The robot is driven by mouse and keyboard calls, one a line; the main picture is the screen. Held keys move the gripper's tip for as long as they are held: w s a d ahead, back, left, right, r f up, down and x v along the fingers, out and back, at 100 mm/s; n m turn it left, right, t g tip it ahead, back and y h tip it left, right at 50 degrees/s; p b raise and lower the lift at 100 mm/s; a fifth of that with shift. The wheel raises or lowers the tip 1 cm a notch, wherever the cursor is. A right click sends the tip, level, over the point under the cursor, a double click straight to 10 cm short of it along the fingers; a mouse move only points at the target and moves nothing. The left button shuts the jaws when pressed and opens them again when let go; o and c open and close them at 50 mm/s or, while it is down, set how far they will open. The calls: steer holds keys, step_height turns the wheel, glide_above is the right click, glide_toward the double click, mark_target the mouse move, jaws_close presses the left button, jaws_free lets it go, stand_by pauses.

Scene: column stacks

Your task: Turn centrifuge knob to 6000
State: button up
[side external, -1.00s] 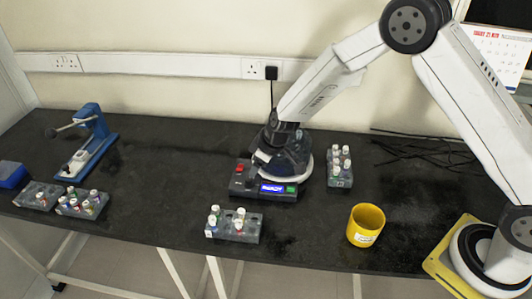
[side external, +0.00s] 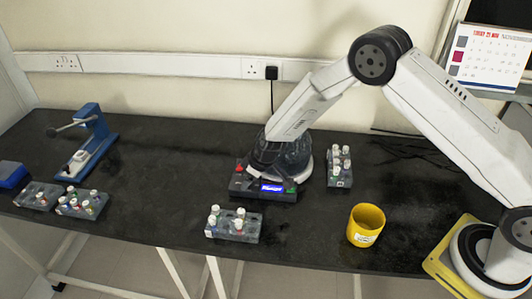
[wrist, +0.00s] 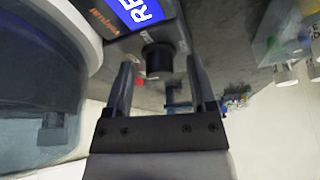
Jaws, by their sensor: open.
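The centrifuge (side external: 238,186) stands on the dark bench, a round dark unit with a lit blue display (side external: 271,188). A black round knob (wrist: 157,57) sits on the front panel next to the display. My gripper (wrist: 159,64) is open, and its two fingers are on either side of the knob in the picture, with gaps visible. I cannot tell how deep the fingers reach or what value the knob points to.
A tube rack (side external: 232,226) stands in front of the centrifuge and another rack (side external: 341,168) to its right. A yellow cup (side external: 366,224) is at the front right. A blue device (side external: 92,145) and more racks (side external: 82,206) are at left. Cables (side external: 425,145) lie behind right.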

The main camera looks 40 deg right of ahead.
jaws_close()
steer(key=shift+m+h, duration=0.8)
steer(key=shift+m, duration=1.5)
steer(key=shift+a+m+h, duration=0.15)
steer(key=shift+m+h, duration=0.45)
steer(key=shift+m, duration=0.9)
steer(key=shift+m+h, duration=0.3)
steer(key=shift+m, duration=0.4)
steer(key=m, duration=0.2)
steer(key=m+h, duration=0.1)
steer(key=m, duration=0.1)
steer(key=shift+a+h, duration=0.1)
steer(key=shift+h, duration=0.2)
steer(key=shift+m+g+h, duration=0.3)
steer(key=shift+m+g, duration=0.15)
steer(key=shift+m, duration=0.8)
steer(key=shift+m+g+h, duration=0.3)
steer(key=shift+m+g, duration=0.15)
steer(key=shift+m, duration=0.8)
